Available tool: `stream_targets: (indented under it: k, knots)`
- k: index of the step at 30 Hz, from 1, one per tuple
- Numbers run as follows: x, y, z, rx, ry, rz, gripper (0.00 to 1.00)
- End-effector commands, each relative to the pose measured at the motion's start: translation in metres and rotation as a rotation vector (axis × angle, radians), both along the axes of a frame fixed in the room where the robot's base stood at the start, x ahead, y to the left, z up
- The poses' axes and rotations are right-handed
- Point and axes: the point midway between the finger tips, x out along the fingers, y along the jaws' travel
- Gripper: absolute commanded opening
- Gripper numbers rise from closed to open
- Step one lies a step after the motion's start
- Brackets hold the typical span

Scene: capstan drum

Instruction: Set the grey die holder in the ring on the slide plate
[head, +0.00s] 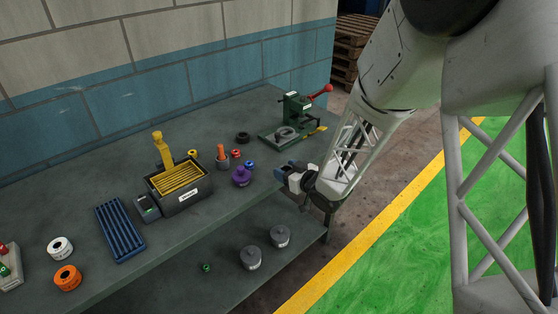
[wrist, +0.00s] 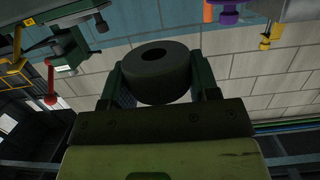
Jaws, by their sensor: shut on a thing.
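The grey die holder (wrist: 165,84), a dark grey round block with a hole in its end, sits between the two fingers of my gripper (wrist: 160,75) in the wrist view. My gripper (head: 287,173) is shut on it and is off the bench's front edge in the head view; the holder is hard to make out there. The green press with the slide plate (head: 276,140) stands at the bench's far right end. A pale grey ring (head: 286,133) lies on the plate, apart from my gripper and nearer the wall. The press also shows upside down in the wrist view (wrist: 68,47).
The press has a red-knobbed lever (head: 322,90). A black ring (head: 242,137), a purple knobbed piece (head: 241,176) and small coloured parts lie left of it. A box with yellow slats (head: 181,199) stands farther left. Grey cylinders (head: 279,236) stand on the lower shelf.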

Motion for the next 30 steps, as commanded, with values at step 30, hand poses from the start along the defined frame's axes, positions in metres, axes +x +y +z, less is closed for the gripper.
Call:
stream_targets:
  k: [30]
  knots:
    - [0.087, 0.024, -0.008, 0.0, 0.0, -0.001, 0.21]
